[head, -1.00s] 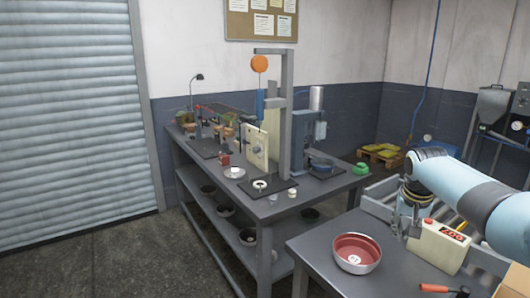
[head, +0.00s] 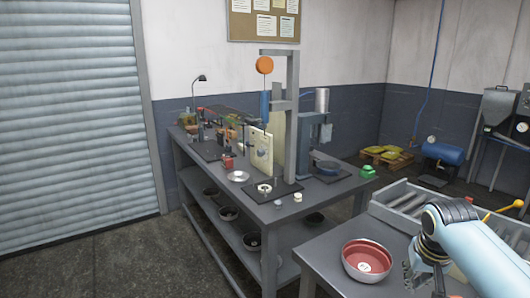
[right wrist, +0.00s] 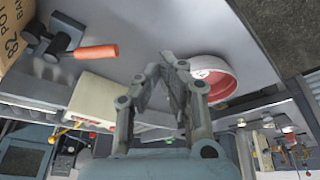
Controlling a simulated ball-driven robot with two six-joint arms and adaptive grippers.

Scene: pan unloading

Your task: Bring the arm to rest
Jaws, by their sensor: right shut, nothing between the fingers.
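My right arm comes in from the right in the head view. Its gripper (head: 411,274) is low in the picture, just right of a red bowl with a pale rim (head: 366,262) on the near grey table. In the right wrist view the fingers (right wrist: 163,68) are closed together and hold nothing. The bowl (right wrist: 214,78) shows beyond the fingers there, apart from them. My left gripper is in neither view.
The right wrist view shows a cream box (right wrist: 93,104), an orange-handled tool (right wrist: 92,52) and a cardboard box (right wrist: 14,32). A long workbench (head: 290,208) with several devices stands farther back. A roller conveyor (head: 398,203) lies behind the near table.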

